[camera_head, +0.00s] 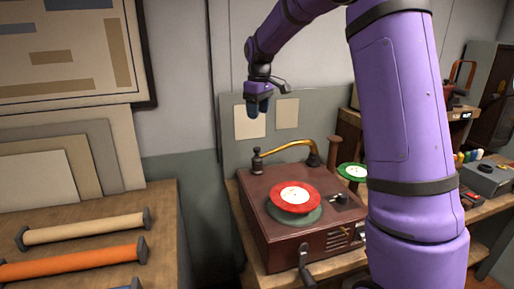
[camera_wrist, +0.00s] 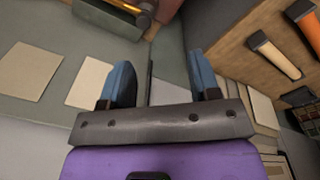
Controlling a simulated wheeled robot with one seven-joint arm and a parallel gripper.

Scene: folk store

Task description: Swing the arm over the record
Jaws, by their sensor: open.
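The record (camera_head: 294,194), a red disc with a white label, lies on the green-grey platter of a dark red-brown record player (camera_head: 269,228). The brass arm (camera_head: 287,146) runs along the player's back edge, behind the record and not over it. Its left end has a dark upright piece; its right end curves down. My gripper (camera_head: 258,106) is up in the air, above and behind the player's back left part, apart from the brass arm. In the wrist view its two blue fingers (camera_wrist: 162,72) are spread with nothing between them.
My purple arm hides part of the room right of the player. A crank (camera_head: 306,268) sticks out at the player's front. A green disc (camera_head: 352,171) is beside it. Rolls (camera_head: 75,258) lie on the left table. Paper sheets (camera_head: 250,121) hang on the wall behind.

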